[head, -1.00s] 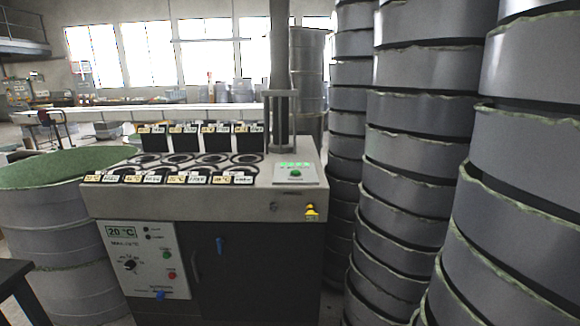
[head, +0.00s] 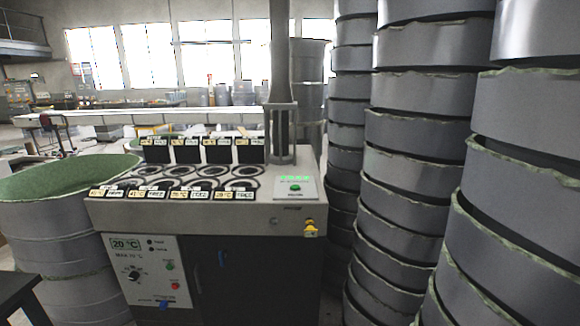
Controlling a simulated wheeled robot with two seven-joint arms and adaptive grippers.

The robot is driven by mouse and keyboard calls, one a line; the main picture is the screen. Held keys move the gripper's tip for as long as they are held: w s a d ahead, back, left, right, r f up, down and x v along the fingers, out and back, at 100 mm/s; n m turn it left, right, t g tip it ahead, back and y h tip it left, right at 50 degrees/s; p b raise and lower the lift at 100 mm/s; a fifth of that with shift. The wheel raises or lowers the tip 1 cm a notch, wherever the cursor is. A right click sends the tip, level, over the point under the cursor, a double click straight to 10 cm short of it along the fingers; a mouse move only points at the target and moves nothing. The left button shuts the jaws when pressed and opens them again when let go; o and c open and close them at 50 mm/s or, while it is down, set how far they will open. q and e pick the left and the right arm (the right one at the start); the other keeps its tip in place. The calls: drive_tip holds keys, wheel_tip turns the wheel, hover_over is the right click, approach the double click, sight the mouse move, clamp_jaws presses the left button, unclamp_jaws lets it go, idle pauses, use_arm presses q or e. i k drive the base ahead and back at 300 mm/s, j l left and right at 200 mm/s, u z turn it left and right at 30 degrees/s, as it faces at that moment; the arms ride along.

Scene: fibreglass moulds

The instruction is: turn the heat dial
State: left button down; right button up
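The heat dial (head: 134,275) is a small black knob on the white control panel (head: 150,290) at the lower left front of the machine (head: 215,210). A display (head: 126,243) above the dial reads 20 °C, with text below it that appears to read MAX 70 °C. A green button (head: 170,266) and a red button (head: 175,286) sit to the right of the dial. Neither of my grippers is in the head view, and nothing touches the dial.
Tall stacks of grey moulds (head: 415,165) stand close on the right. A large drum with a green top (head: 60,180) stands left of the machine. A dark table corner (head: 18,290) is at the lower left.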

sight(133, 277)
drive_tip(key=u, duration=1.35)
